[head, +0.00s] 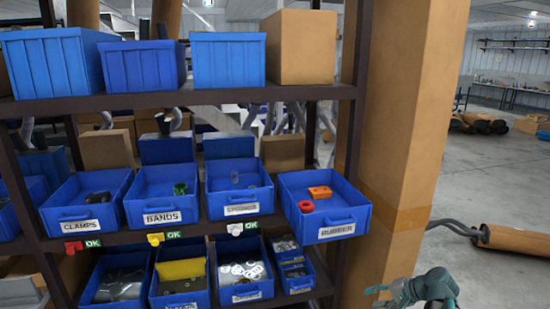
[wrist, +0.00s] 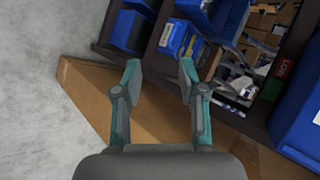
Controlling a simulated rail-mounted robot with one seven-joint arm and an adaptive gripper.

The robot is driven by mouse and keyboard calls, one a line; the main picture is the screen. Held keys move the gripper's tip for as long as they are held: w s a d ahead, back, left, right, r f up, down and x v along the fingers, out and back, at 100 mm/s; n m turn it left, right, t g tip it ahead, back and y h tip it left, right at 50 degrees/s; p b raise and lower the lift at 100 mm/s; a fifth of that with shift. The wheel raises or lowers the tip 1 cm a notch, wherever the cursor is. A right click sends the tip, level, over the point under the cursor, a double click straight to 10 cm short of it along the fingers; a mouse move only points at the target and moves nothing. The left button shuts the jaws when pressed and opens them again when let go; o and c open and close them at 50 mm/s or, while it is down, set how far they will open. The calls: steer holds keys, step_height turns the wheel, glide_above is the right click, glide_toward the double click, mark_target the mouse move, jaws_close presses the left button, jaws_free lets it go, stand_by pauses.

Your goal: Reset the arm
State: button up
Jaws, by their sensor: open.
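My gripper (head: 378,297) shows at the bottom right of the head view, in front of the cardboard-coloured pillar and right of the shelf. In the wrist view my gripper (wrist: 158,75) has its two fingers spread apart with nothing between them. Past the fingers are the tan pillar (wrist: 85,85) and the shelf with blue bins. The gripper touches nothing that I can see.
A shelf (head: 120,104) holds several blue bins. The RUBBER bin (head: 343,225) juts out at the right, with an orange block (head: 320,191) and a red ring (head: 306,206) inside. A tan pillar (head: 405,130) stands beside the shelf. A muffler (head: 512,241) lies on the open floor at right.

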steer(key=s+a+f+n+g+h, duration=0.1)
steer(key=s+a+f+g+h, duration=0.2)
steer(key=s+f, duration=0.7)
steer(key=s+a+f+n+g+h, duration=0.1)
steer(key=s+a+f+n+g, duration=0.3)
steer(key=f, duration=1.1)
steer(key=s+a+f+n+g+h, duration=0.1)
steer(key=s+a+f+g, duration=0.1)
steer(key=s, duration=0.8)
steer(key=s+a+f+n+g+h, duration=0.1)
steer(key=s+a+f, duration=0.2)
steer(key=s+f, duration=0.3)
steer(key=s+a+f+n+g+h, duration=0.1)
steer(key=s+f, duration=0.4)
steer(key=s, duration=0.9)
steer(key=a+g, duration=0.1)
steer(key=a, duration=0.1)
steer(key=shift+a+g, duration=0.3)
steer(key=shift+a, duration=0.05)
